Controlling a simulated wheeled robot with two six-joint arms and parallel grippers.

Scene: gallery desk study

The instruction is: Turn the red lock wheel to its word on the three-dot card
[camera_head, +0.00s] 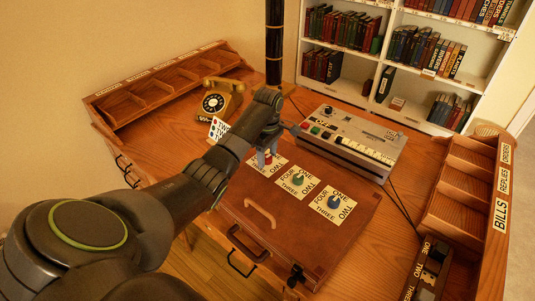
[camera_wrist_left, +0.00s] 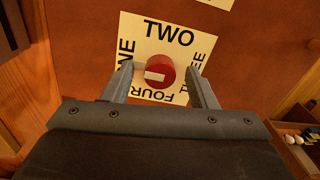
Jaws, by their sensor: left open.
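The red lock wheel (camera_wrist_left: 166,80) sits on a white card with ONE, TWO, THREE and FOUR around it. Its pale bar lies roughly level, towards the ONE side in the wrist view. My left gripper (camera_wrist_left: 161,68) is open, with one finger on each side of the wheel and gaps between. My right gripper is out of view.
The wheels are on a brown case (camera_head: 262,238), with a green wheel (camera_head: 298,179) and a blue wheel (camera_head: 333,202) beside the red one. A grey machine (camera_head: 350,142) stands behind. A telephone (camera_head: 216,102) is at the back left, and a letter rack (camera_head: 468,190) is right.

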